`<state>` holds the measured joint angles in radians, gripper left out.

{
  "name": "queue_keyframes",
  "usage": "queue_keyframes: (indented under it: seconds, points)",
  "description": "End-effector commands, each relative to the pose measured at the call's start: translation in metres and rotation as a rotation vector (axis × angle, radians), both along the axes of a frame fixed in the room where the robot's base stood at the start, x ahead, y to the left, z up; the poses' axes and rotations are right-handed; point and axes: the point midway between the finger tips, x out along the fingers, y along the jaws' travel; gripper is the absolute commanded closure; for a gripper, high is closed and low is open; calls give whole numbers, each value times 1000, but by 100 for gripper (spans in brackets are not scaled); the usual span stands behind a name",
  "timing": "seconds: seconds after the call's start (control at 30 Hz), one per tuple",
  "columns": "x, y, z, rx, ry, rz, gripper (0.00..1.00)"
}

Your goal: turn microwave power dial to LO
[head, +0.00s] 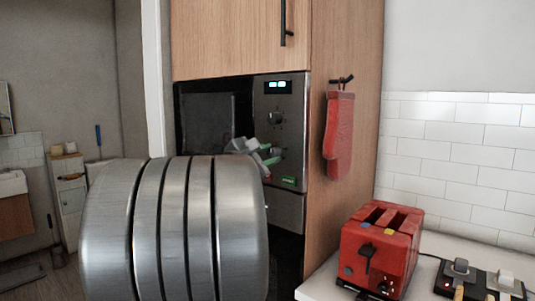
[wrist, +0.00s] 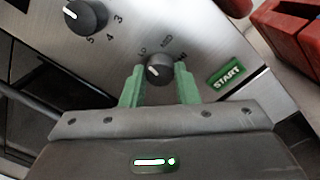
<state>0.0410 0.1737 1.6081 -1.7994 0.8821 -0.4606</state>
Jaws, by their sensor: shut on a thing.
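The microwave (head: 207,119) is built into a wooden cabinet, with its control panel at its right side. In the wrist view the power dial (wrist: 160,69) is dark and round, with LO, MED and HI marks around its upper side. Its white pointer mark is on the left part of its face; the exact setting is hard to read. My gripper (wrist: 160,86) has its two green fingers shut on the dial, one on each side. In the head view my gripper (head: 266,157) is at the panel and hides the dial.
A second dial (wrist: 86,16) with numbers is at the upper left in the wrist view. The green START button (wrist: 225,74) is right of my gripper. A red oven mitt (head: 339,135) hangs on the cabinet side. A red toaster (head: 382,248) stands on the counter.

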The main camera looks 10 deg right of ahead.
Motion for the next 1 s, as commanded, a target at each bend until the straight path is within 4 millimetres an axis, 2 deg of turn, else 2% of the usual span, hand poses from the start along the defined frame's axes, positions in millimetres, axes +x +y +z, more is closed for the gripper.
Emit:
queue_keyframes:
  seconds: [0.3,0.83,0.87,0.97,1.0]
  points:
    - [0,0,-1,-73,97,1,95]
    - [0,0,-2,-89,118,1,95]
    - [0,0,-2,-89,118,1,70]
    - [0,0,-2,-89,118,1,51]
    - [0,0,-1,-88,116,0,51]
